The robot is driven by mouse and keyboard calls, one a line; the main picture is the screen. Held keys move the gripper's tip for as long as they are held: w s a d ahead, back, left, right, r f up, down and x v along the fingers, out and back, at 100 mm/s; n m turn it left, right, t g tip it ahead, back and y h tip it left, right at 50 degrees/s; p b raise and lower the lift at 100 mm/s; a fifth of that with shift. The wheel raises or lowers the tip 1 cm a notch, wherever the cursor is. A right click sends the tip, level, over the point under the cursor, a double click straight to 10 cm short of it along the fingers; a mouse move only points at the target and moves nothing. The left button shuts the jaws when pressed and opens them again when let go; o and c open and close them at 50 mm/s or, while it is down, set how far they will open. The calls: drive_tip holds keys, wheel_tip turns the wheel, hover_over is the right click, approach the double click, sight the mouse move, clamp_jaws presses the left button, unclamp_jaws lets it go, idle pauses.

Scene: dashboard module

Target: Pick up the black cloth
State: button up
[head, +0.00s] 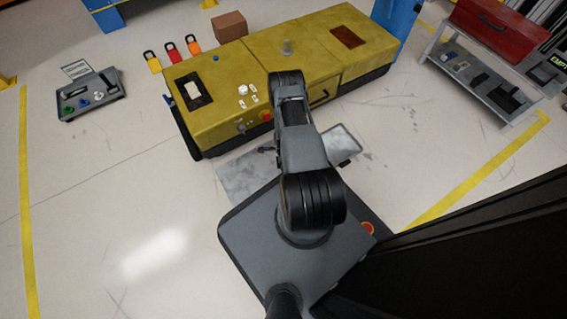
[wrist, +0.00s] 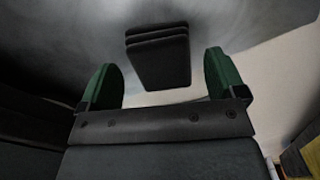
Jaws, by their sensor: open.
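The black cloth (wrist: 158,62) shows in the wrist view as a dark folded stack with several layers, lying on a smooth grey surface (wrist: 60,45). My gripper (wrist: 163,66) is open, with a green-padded finger on each side of the cloth in the picture. Gaps show between the cloth and both fingers, and I see no contact. The cloth appears beyond the gripper's palm, and its depth relative to the fingertips is hard to judge. In the head view my own arm hides the gripper's jaws, and I cannot make out the cloth there.
A yellow dashboard module (head: 300,60) stands just beyond my arm, with switches and a red button. A grey metallic surface (head: 245,178) shows on both sides of my arm. A grey tray (head: 92,97) lies left; a shelf cart (head: 480,75) stands right.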

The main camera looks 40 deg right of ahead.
drive_tip(key=shift+f, duration=0.55)
drive_tip(key=shift+r, duration=0.1)
drive_tip(key=shift+c, duration=0.3)
drive_tip(key=c, duration=1)
drive_tip(key=shift+r, duration=0.15)
